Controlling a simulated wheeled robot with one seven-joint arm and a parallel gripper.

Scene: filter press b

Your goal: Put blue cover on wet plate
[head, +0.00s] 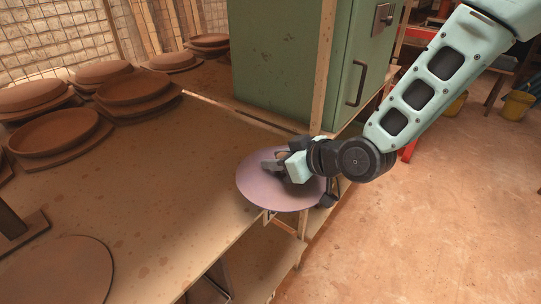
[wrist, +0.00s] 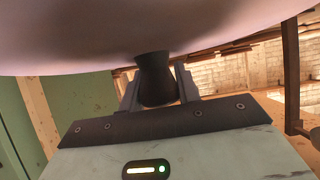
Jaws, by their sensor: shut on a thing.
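A round, shallow domed cover (head: 262,198), pale lilac rather than clearly blue, is at the right edge of the table in the head view. My gripper (head: 274,166) is above it, shut on its dark knob (wrist: 155,78). In the wrist view the cover's pale surface (wrist: 150,35) fills the top, with the knob between my fingers. The cover overhangs the table edge; I cannot tell whether it touches the table. Several brown clay plates (head: 62,132) lie at the back left. Which plate is wet is not clear.
The wooden table (head: 150,190) is bare in the middle. A flat brown disc (head: 55,272) lies at its front left. A green cabinet (head: 285,70) with a wooden post (head: 323,65) stands behind the cover. Open floor (head: 430,220) lies to the right.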

